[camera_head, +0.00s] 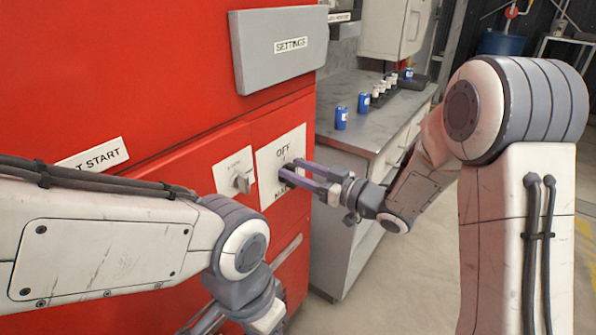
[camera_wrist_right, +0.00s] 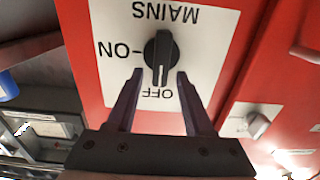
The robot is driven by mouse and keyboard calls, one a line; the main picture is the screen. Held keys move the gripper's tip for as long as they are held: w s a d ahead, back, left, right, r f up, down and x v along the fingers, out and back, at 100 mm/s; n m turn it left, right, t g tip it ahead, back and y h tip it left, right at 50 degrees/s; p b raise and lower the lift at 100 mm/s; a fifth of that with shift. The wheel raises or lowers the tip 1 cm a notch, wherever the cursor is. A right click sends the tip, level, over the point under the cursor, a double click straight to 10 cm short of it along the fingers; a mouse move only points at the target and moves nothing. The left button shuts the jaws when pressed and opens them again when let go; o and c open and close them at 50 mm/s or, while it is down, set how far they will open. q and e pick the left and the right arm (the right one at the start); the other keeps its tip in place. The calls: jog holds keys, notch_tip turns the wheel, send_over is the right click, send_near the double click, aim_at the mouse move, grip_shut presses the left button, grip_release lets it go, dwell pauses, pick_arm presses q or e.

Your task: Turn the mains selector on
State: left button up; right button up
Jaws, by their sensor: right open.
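The mains selector is a black knob (camera_wrist_right: 160,55) on a white plate (camera_wrist_right: 215,50) marked MAINS, ON and OFF; the view is upside down. The knob's bar stands in line with the OFF label. In the head view the plate (camera_head: 288,140) is on the red cabinet, and the fingers mostly hide the knob. My right gripper (camera_wrist_right: 160,75) is open, with one fingertip on each side of the knob's OFF end; I cannot tell whether they touch it. It also shows in the head view (camera_head: 288,173). My left gripper (camera_head: 207,318) is partly visible at the bottom, its opening unclear.
A smaller selector (camera_head: 242,182) sits left of the mains plate. A grey SETTINGS box (camera_head: 270,70) juts out above. To the right stands a grey workbench (camera_head: 385,118) with blue cans (camera_head: 341,118). Open floor lies beyond my right arm.

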grip_shut()
